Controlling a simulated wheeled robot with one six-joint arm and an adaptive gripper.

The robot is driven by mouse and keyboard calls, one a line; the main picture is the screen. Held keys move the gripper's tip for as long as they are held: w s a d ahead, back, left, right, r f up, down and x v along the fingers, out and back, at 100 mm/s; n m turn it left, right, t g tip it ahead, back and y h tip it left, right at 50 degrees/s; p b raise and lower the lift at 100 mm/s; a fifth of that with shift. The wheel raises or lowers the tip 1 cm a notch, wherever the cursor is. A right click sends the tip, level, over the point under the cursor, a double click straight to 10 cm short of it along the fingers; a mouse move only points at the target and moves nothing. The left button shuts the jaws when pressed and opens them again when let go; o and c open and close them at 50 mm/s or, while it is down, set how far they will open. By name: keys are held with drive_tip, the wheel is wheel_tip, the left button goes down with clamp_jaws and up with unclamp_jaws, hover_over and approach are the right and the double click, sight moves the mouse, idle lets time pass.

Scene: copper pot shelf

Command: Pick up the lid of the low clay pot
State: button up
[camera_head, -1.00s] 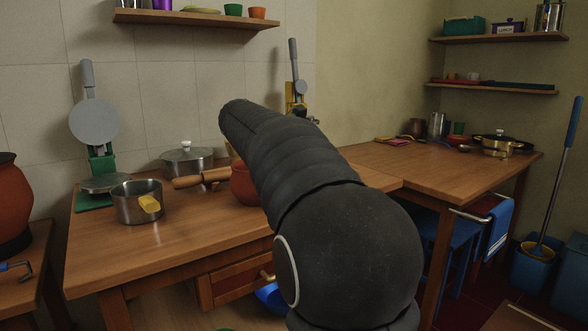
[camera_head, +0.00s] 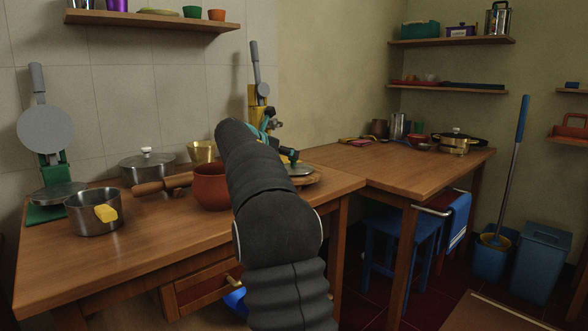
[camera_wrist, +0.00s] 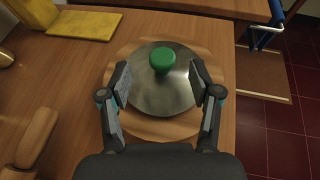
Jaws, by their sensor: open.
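A round steel lid (camera_wrist: 150,92) with a green knob (camera_wrist: 163,59) lies on a round wooden board in the wrist view. In the head view, part of the lid (camera_head: 299,170) shows to the right of my arm. My gripper (camera_wrist: 158,72) is open above the lid, one finger on each side, with the knob between and slightly beyond the fingertips. Whether the fingers touch the lid cannot be told. A low reddish clay pot (camera_head: 209,186) stands uncovered on the table, left of my arm and partly hidden by it.
The round wooden board (camera_wrist: 124,128) sits near the table's right edge. A yellow press base (camera_wrist: 85,24) is at the upper left of the wrist view. A wooden rolling pin (camera_head: 162,184), a steel pot (camera_head: 95,212) and a lidded pot (camera_head: 147,168) stand left of the clay pot.

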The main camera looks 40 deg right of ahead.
sight(293, 163)
drive_tip(key=shift+x, duration=2.75)
drive_tip(key=shift+s+a+f, duration=0.1)
drive_tip(key=shift+s, duration=0.05)
clamp_jaws()
